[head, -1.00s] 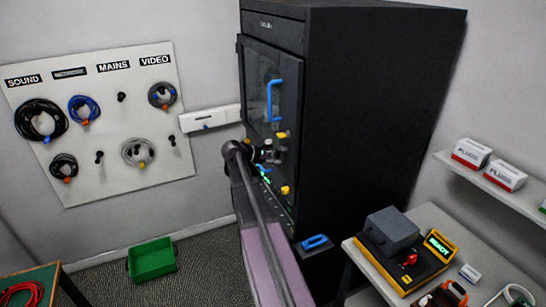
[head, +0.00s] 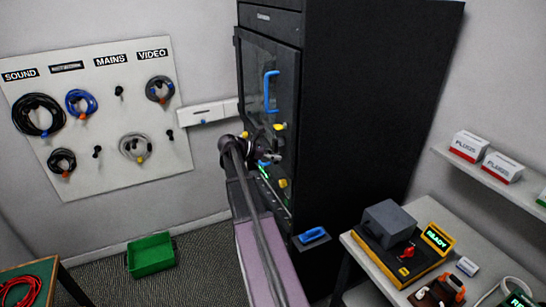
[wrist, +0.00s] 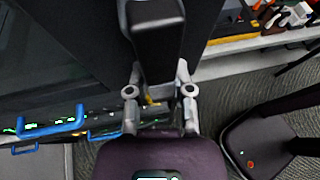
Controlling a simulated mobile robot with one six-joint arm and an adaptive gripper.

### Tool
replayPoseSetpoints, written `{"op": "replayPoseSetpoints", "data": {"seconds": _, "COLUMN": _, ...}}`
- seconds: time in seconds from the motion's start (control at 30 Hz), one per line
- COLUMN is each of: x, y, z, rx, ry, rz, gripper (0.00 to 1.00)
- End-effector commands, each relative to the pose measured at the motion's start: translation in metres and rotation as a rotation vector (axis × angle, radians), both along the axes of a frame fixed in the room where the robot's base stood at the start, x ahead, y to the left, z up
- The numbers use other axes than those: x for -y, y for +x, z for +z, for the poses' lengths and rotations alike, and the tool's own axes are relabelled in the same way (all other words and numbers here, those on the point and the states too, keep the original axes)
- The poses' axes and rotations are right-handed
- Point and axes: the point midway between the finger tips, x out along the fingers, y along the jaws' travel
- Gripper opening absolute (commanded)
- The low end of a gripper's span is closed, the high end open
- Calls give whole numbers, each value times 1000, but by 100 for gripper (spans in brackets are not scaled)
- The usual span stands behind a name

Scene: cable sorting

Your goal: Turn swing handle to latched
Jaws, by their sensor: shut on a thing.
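The tall black cabinet (head: 375,110) has a glazed door (head: 252,78) with an upright blue pull handle (head: 270,92). My gripper (head: 274,157) is at the door's lower part, between yellow knobs. In the wrist view my gripper (wrist: 160,100) has a finger on each side of a dark, bar-like handle (wrist: 155,45), which I take for the swing handle. It is shut on it. The handle sticks out toward the top of the wrist view. Its pivot is hidden, and I cannot tell whether it is latched.
Blue handles (wrist: 55,122) sit on the lower panel at left in the wrist view. A table with a yellow-and-black device (head: 405,260) stands right of the cabinet. A green bin (head: 151,255) is on the floor. A cable board (head: 95,120) hangs on the left wall.

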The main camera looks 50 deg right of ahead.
Motion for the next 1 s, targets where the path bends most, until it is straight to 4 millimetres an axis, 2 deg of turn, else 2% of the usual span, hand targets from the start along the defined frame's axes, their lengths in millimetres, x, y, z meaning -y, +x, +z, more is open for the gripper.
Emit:
{"op": "replayPoseSetpoints", "data": {"seconds": 0.23, "x": 5, "y": -1, "z": 1, "rx": -1, "ry": -3, "rz": -2, "gripper": 0}}
{"op": "replayPoseSetpoints", "data": {"seconds": 0.27, "x": 5, "y": -1, "z": 1, "rx": -2, "ry": -2, "rz": -3, "gripper": 35}}
{"op": "replayPoseSetpoints", "data": {"seconds": 0.37, "x": 6, "y": -2, "z": 1, "rx": -1, "ry": -2, "rz": -4, "gripper": 65}}
{"op": "replayPoseSetpoints", "data": {"seconds": 1.0, "x": 6, "y": -3, "z": 0, "rx": 1, "ry": -2, "rz": -7, "gripper": 65}}
